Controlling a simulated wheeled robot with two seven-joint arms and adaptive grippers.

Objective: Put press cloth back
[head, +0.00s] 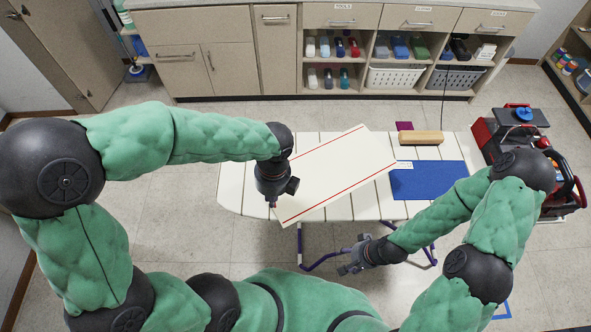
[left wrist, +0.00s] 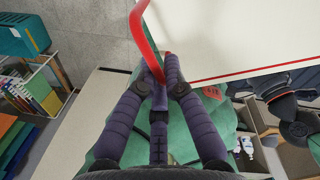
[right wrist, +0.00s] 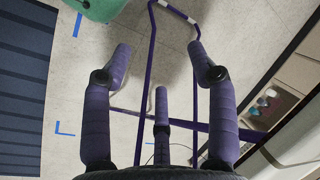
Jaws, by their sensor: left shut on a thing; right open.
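The press cloth (head: 340,168) is a white sheet with red lines along two edges. It lies slanted over the ironing board (head: 235,190), with its near corner past the board's front edge. I cannot tell whether it rests on the board. My left gripper (head: 272,203) is at the cloth's left end. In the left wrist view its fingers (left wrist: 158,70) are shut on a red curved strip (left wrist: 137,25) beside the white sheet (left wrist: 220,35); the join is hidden. My right gripper (head: 347,268) is open and empty in front of the board; it also shows in the right wrist view (right wrist: 155,55).
A blue mat (head: 430,182) with a white label lies at the board's right, near a wooden block (head: 420,138) and a magenta piece (head: 404,126). A red-black machine (head: 515,125) stands right. Cabinets with shelves and baskets (head: 398,77) line the back.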

